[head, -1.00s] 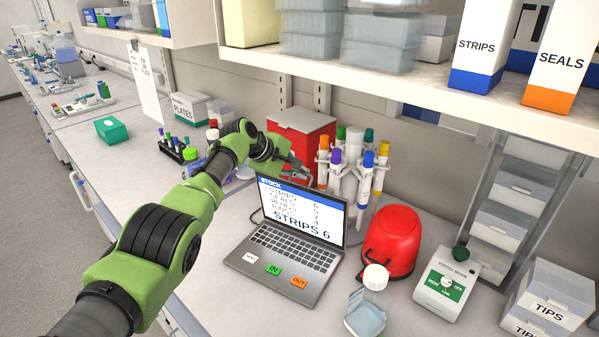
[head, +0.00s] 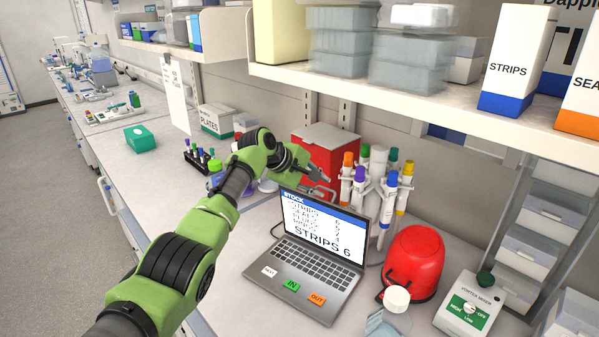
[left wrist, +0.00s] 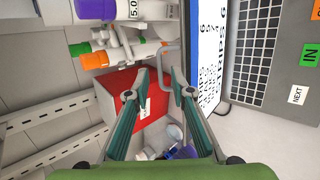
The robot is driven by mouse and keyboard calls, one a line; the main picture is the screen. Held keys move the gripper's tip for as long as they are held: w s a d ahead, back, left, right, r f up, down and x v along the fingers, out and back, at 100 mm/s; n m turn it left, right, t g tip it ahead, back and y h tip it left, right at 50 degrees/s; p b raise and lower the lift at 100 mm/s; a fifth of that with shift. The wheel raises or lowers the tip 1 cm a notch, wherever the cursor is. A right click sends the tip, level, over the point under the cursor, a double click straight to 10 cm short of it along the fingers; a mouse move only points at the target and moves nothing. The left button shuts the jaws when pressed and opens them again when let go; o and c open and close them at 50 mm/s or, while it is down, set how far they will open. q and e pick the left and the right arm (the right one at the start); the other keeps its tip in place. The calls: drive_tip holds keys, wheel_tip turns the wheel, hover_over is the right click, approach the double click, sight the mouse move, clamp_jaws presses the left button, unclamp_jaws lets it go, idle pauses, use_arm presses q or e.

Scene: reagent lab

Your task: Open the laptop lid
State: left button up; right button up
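The laptop stands on the bench with its lid (head: 322,229) raised, the screen lit and reading "STRIPS 6". Its keyboard base (head: 304,273) lies flat, with NEXT, IN and OUT labels along the front. The lit screen also shows edge-on in the left wrist view (left wrist: 211,50). My left gripper (head: 322,183) is above and just behind the lid's top edge, apart from it as far as I can see. In the left wrist view its two fingers (left wrist: 156,82) are apart with nothing between them. My right gripper is in neither view.
A red box (head: 325,152) with a grey lid and a marker rack (head: 378,190) stand close behind the laptop. A red rounded device (head: 415,262), a clear bottle (head: 385,322) and a vortex mixer (head: 470,305) stand to the right. A shelf (head: 420,98) overhangs the back.

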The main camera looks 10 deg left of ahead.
use_arm(q)
drive_tip(key=v, duration=1)
drive_tip(key=shift+a+f, duration=0.1)
